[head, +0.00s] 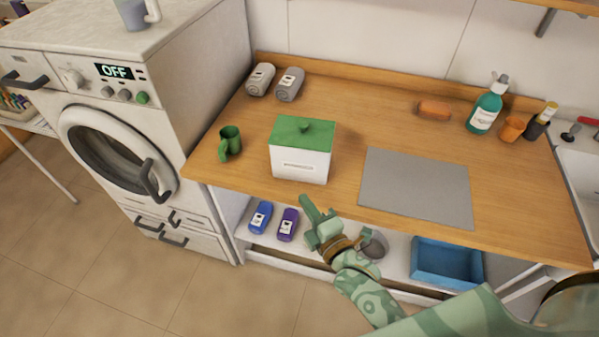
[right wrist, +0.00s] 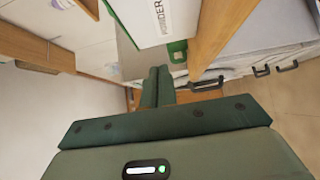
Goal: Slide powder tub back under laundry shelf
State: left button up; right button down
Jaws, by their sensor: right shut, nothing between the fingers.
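The powder tub (head: 300,163) is a white box with a green lid and a front label, standing upright near the front edge of the wooden counter in the head view. Its labelled white side (right wrist: 145,18) shows at the top of the right wrist view. My right gripper (head: 308,203) is shut and empty, just in front of and below the tub, near the counter's edge. In the right wrist view its fingers (right wrist: 159,75) lie together and point toward the tub's side, seemingly apart from it. My left gripper is not in view.
A shelf edge (head: 570,6) shows upper right. Below are bottles (head: 288,224) and a blue bin (head: 446,263).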

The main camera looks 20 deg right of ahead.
send_near(291, 162)
jog(key=w+a, duration=0.2)
jog(key=a, duration=0.1)
jog(key=w, duration=0.1)
jog(key=w+d, duration=0.1)
jog(key=w, duration=0.1)
jog(key=shift+d+b, duration=0.15)
jog(key=shift+b, duration=0.2)
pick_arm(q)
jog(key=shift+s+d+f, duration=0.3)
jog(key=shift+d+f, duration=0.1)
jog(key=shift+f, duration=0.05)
pick_arm(e)
jog(key=shift+w+d, duration=0.25)
jog(key=shift+w, duration=0.15)
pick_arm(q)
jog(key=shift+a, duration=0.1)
pick_arm(e)
jog(key=shift+d, duration=0.1)
